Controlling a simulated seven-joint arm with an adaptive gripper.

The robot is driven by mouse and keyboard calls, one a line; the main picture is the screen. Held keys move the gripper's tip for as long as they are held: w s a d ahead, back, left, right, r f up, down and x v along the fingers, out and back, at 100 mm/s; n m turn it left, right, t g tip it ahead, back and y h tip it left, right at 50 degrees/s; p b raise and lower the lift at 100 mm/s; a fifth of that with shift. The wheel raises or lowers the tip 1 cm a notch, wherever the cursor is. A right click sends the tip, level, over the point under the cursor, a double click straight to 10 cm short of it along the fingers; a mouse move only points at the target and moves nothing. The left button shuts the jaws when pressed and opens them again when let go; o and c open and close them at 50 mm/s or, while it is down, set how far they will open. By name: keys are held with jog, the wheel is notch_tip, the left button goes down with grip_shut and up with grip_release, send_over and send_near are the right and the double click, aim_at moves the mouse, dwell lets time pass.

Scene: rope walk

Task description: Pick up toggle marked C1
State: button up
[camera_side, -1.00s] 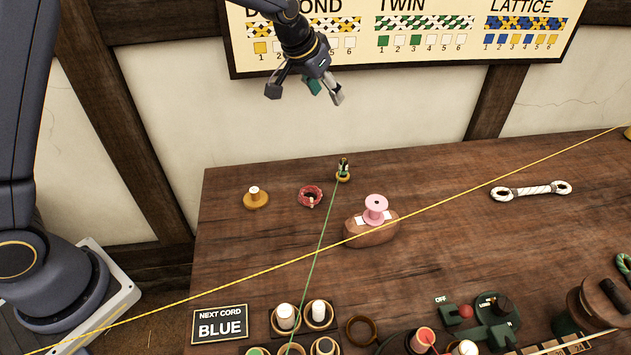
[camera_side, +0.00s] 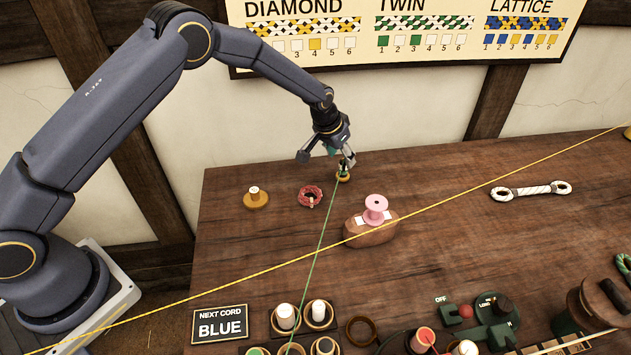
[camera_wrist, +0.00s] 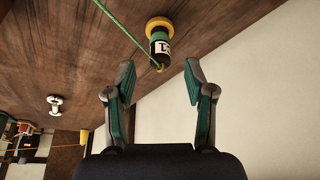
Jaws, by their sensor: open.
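A small dark toggle (camera_side: 343,164) with a green band stands upright on a yellow ring base near the back edge of the bench, with a green cord running from it. In the wrist view the toggle (camera_wrist: 160,46) carries a white label whose marking I cannot read fully. My gripper (camera_side: 327,160) is above and beside it, pointing down. In the wrist view my gripper (camera_wrist: 160,76) is open and empty, and the toggle's top end lies just beyond and between the two fingertips.
A red ring of cord (camera_side: 310,195) and a yellow-based peg (camera_side: 256,197) stand to the left. A pink spool (camera_side: 375,209) on a wooden block is to the front right. The green cord (camera_side: 318,245) and a yellow cord (camera_side: 245,270) cross over the bench. The wall is close behind.

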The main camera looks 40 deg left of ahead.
aim_at(343, 161)
jog(key=x, duration=0.4)
jog(key=shift+w+f, duration=0.1)
jog(key=shift+f, duration=0.15)
jog(key=shift+c, duration=0.4)
grip_shut()
